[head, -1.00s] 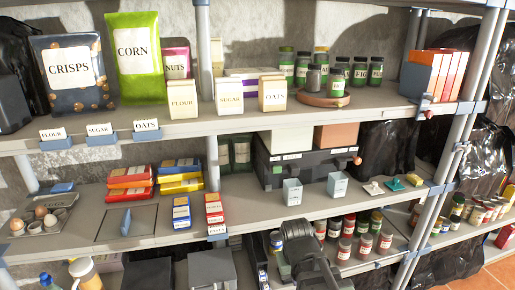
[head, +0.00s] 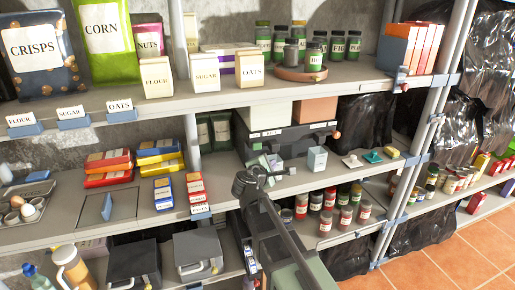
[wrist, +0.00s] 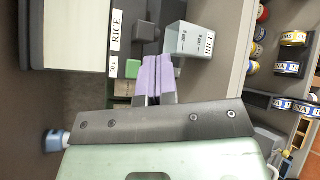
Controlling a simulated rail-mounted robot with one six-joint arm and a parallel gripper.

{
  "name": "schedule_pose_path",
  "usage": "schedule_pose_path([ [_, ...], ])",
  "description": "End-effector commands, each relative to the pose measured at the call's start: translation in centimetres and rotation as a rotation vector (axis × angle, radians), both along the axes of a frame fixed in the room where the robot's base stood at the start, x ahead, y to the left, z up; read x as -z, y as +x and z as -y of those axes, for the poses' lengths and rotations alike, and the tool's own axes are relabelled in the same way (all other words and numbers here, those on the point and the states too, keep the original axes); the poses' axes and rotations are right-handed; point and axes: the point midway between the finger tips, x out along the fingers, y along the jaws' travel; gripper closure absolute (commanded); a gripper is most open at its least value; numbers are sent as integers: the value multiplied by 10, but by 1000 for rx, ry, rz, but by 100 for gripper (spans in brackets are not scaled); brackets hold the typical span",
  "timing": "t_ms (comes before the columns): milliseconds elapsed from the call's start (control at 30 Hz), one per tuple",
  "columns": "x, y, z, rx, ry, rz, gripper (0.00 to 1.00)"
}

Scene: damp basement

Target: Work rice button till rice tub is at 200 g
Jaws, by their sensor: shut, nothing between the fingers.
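The rice tub (wrist: 187,42) is a pale grey-blue tub marked RICE with small gram marks; its rice level cannot be read. Left of it in the wrist view is the dark dispenser (wrist: 138,22) with a white RICE label (wrist: 117,30). A green button (wrist: 132,69) sits below that label. My gripper (wrist: 152,60) is shut and empty, its lilac fingertips between the button and the tub, very close to the button; contact cannot be told. In the head view my gripper (head: 268,170) is in front of the dispenser (head: 262,146), partly hiding the left tub.
A second pale tub (head: 317,160) stands to the right on the same shelf. Small coloured blocks (head: 373,156) lie further right. Red and yellow boxes (head: 160,158) are at left. Several jars (head: 345,217) fill the shelf below.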

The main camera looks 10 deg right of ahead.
Motion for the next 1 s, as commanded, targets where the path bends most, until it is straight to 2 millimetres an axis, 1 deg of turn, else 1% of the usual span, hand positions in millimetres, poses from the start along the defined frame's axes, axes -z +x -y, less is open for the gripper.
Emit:
schedule_pose_path([
  [167,0,4,0,1,2,0,100],
  [267,0,12,-2,2,3,0,100],
  [367,0,24,-3,2,3,0,100],
  [700,0,73,-10,3,4,0,100],
  [800,0,83,-12,3,4,0,100],
  [1000,0,87,-12,3,4,0,100],
])
